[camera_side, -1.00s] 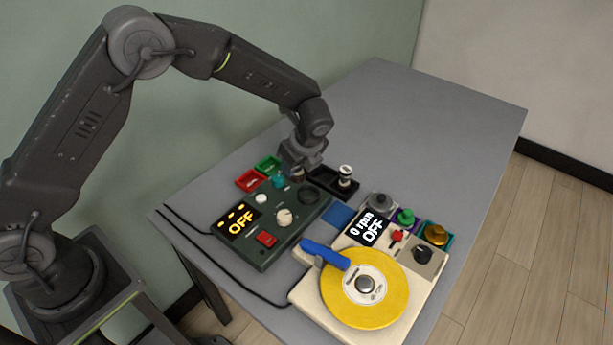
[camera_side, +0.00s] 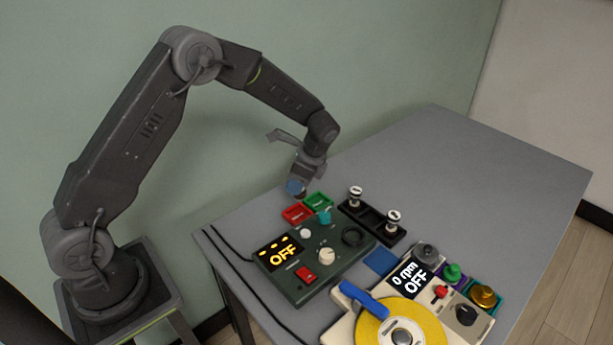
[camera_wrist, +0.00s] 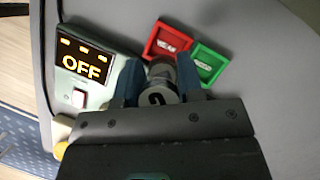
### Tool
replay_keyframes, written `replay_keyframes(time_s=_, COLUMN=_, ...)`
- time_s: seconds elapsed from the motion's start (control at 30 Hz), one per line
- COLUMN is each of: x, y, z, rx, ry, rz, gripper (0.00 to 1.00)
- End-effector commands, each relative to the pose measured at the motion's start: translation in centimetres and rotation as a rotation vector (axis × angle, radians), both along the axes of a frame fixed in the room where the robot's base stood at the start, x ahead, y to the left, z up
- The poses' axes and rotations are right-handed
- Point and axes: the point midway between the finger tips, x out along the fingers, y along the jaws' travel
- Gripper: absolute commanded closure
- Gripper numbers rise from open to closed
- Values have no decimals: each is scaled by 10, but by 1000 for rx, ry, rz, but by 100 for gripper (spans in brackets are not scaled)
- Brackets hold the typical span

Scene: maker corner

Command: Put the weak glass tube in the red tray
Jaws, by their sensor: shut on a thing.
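My gripper (camera_side: 296,188) is raised above the table behind the red and green trays. In the wrist view its blue fingers (camera_wrist: 158,70) are shut on a glass tube (camera_wrist: 163,97), a grey cylinder whose near end bears a dark mark, partly hidden between them. In the side view the fingers hide the tube. The red tray (camera_side: 297,213) looks empty, with a small label; in the wrist view it lies just beyond the fingertips (camera_wrist: 167,42). Two other tubes with white bands, one (camera_side: 355,196) and another (camera_side: 393,220), stand in the black rack (camera_side: 373,224).
A green tray (camera_side: 318,203) adjoins the red one. The dark tester box (camera_side: 315,262) in front has knobs and a display reading OFF. A beige machine with a yellow disc (camera_side: 385,332) stands at front right. The table's far right is clear.

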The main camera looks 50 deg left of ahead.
Motion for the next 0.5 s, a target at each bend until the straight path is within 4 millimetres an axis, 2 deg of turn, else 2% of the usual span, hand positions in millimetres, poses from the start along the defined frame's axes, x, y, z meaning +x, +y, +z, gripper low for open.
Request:
replay_keyframes(time_s=0.13, x=-2, y=6, z=-8, rx=8, ry=4, rz=107, gripper=89)
replay_keyframes(time_s=0.5, x=-2, y=5, z=-36, rx=9, ry=6, rz=116, gripper=89)
